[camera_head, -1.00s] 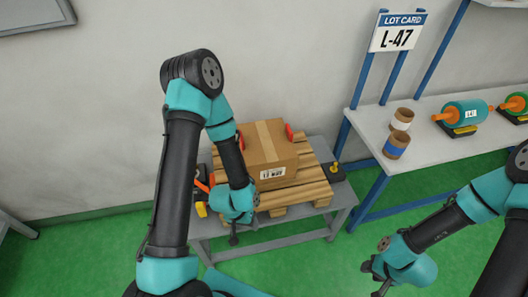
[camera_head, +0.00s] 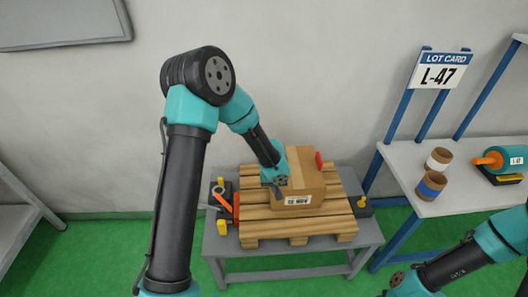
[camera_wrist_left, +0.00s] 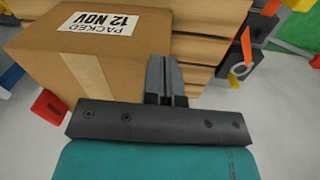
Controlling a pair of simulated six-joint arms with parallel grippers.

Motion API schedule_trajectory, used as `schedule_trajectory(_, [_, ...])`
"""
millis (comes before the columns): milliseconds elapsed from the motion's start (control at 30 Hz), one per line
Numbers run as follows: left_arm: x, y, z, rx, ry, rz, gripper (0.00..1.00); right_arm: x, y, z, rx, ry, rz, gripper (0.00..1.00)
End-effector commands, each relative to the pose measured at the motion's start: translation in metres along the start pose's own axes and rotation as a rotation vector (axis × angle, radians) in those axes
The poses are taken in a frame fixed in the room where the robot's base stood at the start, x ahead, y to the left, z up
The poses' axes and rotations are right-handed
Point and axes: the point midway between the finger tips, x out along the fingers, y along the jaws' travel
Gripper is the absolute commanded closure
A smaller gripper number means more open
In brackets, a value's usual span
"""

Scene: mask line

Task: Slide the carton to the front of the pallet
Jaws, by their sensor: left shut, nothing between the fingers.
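The brown carton (camera_head: 307,178) sits upright on the wooden pallet (camera_head: 318,227), its label facing the pallet's front edge. In the left wrist view the carton (camera_wrist_left: 85,50) fills the upper left, its label reading 12 NOV. My left gripper (camera_head: 281,184) is shut and empty at the carton's left side. In the wrist view its fingers (camera_wrist_left: 165,72) lie right beside the carton's side, over the pallet slats (camera_wrist_left: 200,48); I cannot tell whether they touch it.
An orange tool (camera_head: 228,205) and yellow knobs flank the pallet on the grey table (camera_head: 222,246). A shelf (camera_head: 440,200) with rolls and a lot card stands right.

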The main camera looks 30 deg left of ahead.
Motion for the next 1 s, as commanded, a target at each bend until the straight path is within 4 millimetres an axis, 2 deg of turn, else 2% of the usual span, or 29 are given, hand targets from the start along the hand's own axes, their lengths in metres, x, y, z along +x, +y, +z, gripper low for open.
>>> schedule_trajectory(33, [-0.011, 0.002, -0.013, -0.02, 0.037, -0.024, 1.0, 0.0, 0.0, 0.0, 0.0, 0.0, 0.0, 0.57])
schedule_trajectory(100, [-0.024, 0.004, -0.028, -0.048, 0.082, -0.054, 1.0, 0.0, 0.0, 0.0, 0.0, 0.0, 0.0, 0.57])
schedule_trajectory(267, [-0.04, 0.007, -0.045, -0.087, 0.142, -0.09, 1.0, 0.0, 0.0, 0.0, 0.0, 0.0, 0.0, 0.57])
schedule_trajectory(733, [-0.04, 0.006, -0.051, -0.093, 0.147, -0.092, 1.0, 0.0, 0.0, 0.0, 0.0, 0.0, 0.0, 0.57])
schedule_trajectory(1000, [-0.039, 0.003, -0.081, -0.095, 0.147, -0.092, 1.0, 0.0, 0.0, 0.0, 0.0, 0.0, 0.0, 0.57])
